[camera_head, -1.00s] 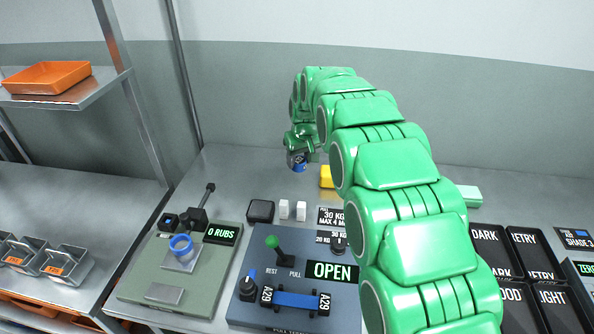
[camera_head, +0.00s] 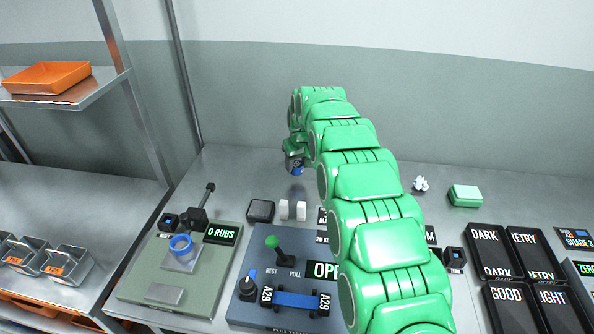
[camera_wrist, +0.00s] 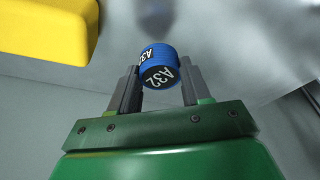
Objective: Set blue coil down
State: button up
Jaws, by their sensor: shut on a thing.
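My gripper (camera_wrist: 159,88) is shut on the blue coil (camera_wrist: 156,59), a small cylinder with a black end marked A32. In the head view the blue coil (camera_head: 295,167) hangs below my gripper (camera_head: 294,160) near the back of the grey bench. A dark blurred patch lies on the surface ahead of the coil in the wrist view.
A yellow block (camera_wrist: 40,25) lies left in the wrist view. White blocks (camera_head: 293,210) and a black pad (camera_head: 260,211) stand in front of the coil. A green rubbing unit (camera_head: 150,270) and a grey pull tester (camera_head: 245,318) are nearer. Dark trays (camera_head: 510,265) lie right.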

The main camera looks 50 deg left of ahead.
aim_at(298, 165)
jog(key=shift+a+f, duration=0.25)
jog(key=shift+f, duration=0.2)
jog(key=shift+w+f, duration=0.1)
jog(key=shift+f, duration=1.2)
jog(key=shift+f, duration=0.1)
jog(key=o, duration=1)
jog(key=shift+o, duration=0.2)
jog(key=v, duration=1.2)
jog(key=shift+d, duration=0.1)
